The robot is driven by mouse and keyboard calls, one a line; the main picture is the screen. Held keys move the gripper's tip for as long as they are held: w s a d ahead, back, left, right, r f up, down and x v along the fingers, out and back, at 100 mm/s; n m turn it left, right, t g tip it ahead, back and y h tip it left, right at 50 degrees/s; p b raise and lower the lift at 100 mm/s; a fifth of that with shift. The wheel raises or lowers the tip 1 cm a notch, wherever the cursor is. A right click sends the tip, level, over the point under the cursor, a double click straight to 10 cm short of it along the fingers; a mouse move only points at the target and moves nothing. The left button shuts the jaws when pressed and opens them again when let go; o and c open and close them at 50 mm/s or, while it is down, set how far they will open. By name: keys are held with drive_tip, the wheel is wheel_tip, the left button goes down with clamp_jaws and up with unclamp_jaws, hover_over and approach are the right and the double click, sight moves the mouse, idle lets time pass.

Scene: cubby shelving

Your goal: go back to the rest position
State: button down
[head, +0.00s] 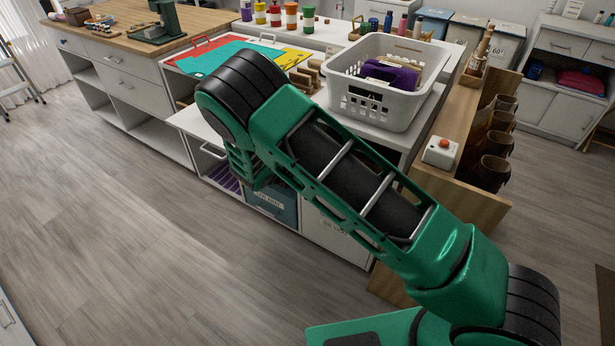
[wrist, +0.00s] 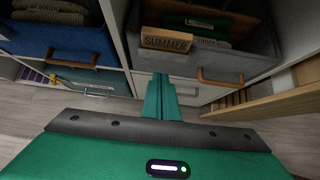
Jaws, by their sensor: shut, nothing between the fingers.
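My gripper (wrist: 160,97) shows in the wrist view with its two green fingers shut together and nothing between them. It points toward the fronts of cubby bins, with a grey bin (wrist: 215,66) labelled SUMMER just beyond the fingertips. I cannot tell whether the tips touch anything. In the head view my green and black arm crosses the middle of the picture in front of the cubby unit, bent at its far end. That arm hides most of what lies below it, and the gripper cannot be made out there.
A white basket (head: 372,112) with a purple item stands on the unit's top. A blue bin (wrist: 62,42) sits left of the grey one. A wooden side panel (wrist: 270,98) is at the right. A white box with a red button (head: 440,152) sits nearby. Open floor (head: 110,240) lies left.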

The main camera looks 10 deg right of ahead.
drive_tip(key=v, duration=0.7)
drive_tip(key=s+d+r+m+g+y, duration=0.1)
drive_tip(key=s+d+r+m+g, duration=0.1)
drive_tip(key=s+d+r+m, duration=0.5)
drive_tip(key=s+d+r+m+g, duration=0.15)
drive_tip(key=d+r+m, duration=0.3)
drive_tip(key=d, duration=0.55)
drive_tip(key=s+d+r+m+g+y, duration=0.1)
drive_tip(key=s+d+r+m+g, duration=0.1)
drive_tip(key=s+d+r+m, duration=0.5)
drive_tip(key=s+d+r+m+g+y, duration=0.1)
drive_tip(key=s+d+r+m, duration=0.2)
drive_tip(key=s+d, duration=0.15)
drive_tip(key=s+d+r+m+y, duration=0.1)
drive_tip(key=s+d+r+m, duration=0.25)
drive_tip(key=s, duration=0.25)
drive_tip(key=s+d+r+m+y, duration=0.1)
drive_tip(key=s+r+m+y, duration=0.1)
drive_tip(key=s+m, duration=0.7)
drive_tip(key=s, duration=0.8)
drive_tip(key=shift+r, duration=0.2)
